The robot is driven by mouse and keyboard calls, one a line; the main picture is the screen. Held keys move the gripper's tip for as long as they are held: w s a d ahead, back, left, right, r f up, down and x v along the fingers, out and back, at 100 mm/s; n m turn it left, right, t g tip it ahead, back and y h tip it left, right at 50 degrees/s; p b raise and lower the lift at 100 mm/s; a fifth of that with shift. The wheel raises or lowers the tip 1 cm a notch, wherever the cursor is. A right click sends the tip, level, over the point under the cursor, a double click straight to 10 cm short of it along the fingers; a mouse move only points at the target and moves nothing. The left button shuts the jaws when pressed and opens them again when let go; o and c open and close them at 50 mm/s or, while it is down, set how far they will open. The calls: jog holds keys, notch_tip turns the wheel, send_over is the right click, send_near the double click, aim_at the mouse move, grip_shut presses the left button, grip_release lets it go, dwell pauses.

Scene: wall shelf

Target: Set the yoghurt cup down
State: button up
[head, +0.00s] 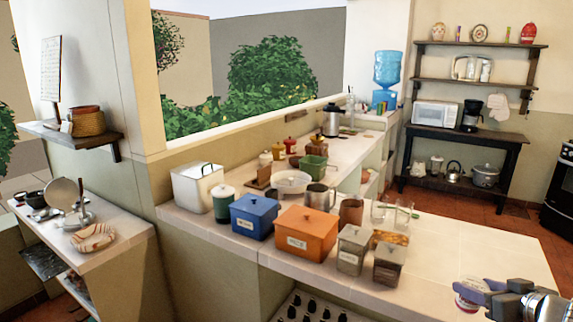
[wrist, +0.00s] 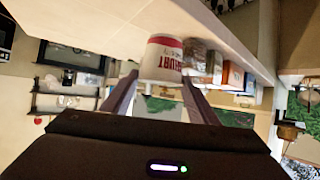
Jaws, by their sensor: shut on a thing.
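The yoghurt cup (head: 467,301), white with dark red lettering, is at the bottom right in the head view, over the near right part of the pale tiled counter (head: 455,245). My gripper (head: 470,287) reaches in from the right and is shut on it. In the wrist view the yoghurt cup (wrist: 162,60) sits between the two fingers of my gripper (wrist: 163,88), and its lettering appears inverted. The counter (wrist: 190,22) fills the top of that view, close to the cup. I cannot tell whether the cup touches the counter.
Grey canisters (head: 352,248), an orange box (head: 306,233), a blue box (head: 255,216) and glass jugs (head: 390,213) stand on the counter left of the cup. The tiles between them and my gripper are clear. The counter's right edge is near my gripper.

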jog(key=shift+w+a+r, duration=0.15)
jog(key=shift+w+a, duration=0.25)
jog(key=shift+w, duration=0.25)
jog(key=w+a+f, duration=0.1)
jog(key=w+a, duration=1.1)
jog(key=a, duration=0.1)
jog(key=w+a+f, duration=0.1)
jog(key=a+f, duration=0.3)
jog(key=a, duration=0.4)
jog(key=w+a+f, duration=0.1)
jog(key=a+f, duration=0.4)
jog(key=a, duration=0.4)
jog(key=shift+a, duration=0.25)
jog(key=shift+w, duration=0.1)
jog(key=s+f, duration=0.4)
jog(key=f, duration=0.2)
jog(key=shift+s+d+f, duration=0.15)
jog(key=shift+s, duration=0.25)
